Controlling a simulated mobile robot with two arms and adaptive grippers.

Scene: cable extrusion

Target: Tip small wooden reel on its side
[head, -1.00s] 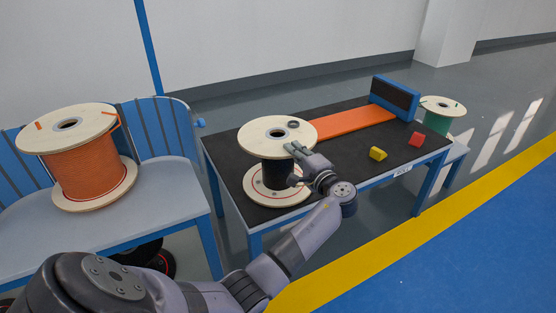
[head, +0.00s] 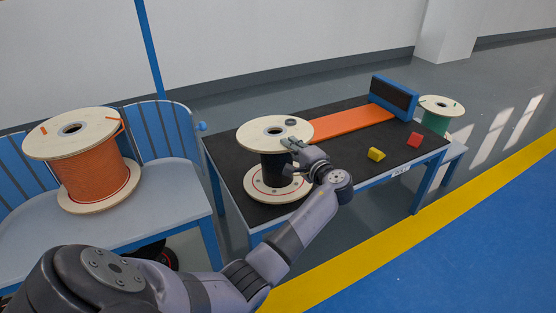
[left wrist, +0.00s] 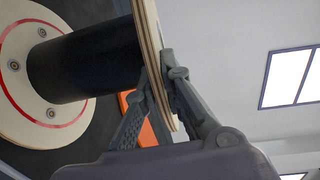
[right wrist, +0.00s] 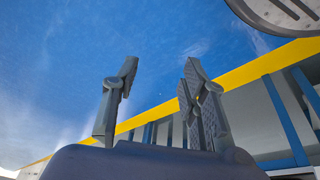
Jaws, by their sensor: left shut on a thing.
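The small wooden reel (head: 272,174), with pale round flanges and a black wound core, stands upright on the dark-topped table. A small dark ring shows on its top flange. My left gripper (head: 292,149) is shut on the near right edge of the top flange. In the left wrist view, the fingers of my left gripper (left wrist: 154,82) lie on both sides of the reel's flange rim (left wrist: 152,50). My right gripper (right wrist: 158,90) is open and empty above the blue floor, seen only in the right wrist view.
An orange strip (head: 350,122) runs from behind the reel to a blue-framed block (head: 393,96). A yellow block (head: 376,154) and a red block (head: 414,139) lie to the right. A large orange reel (head: 90,172) stands on the left bench; a green one (head: 437,122) stands far right.

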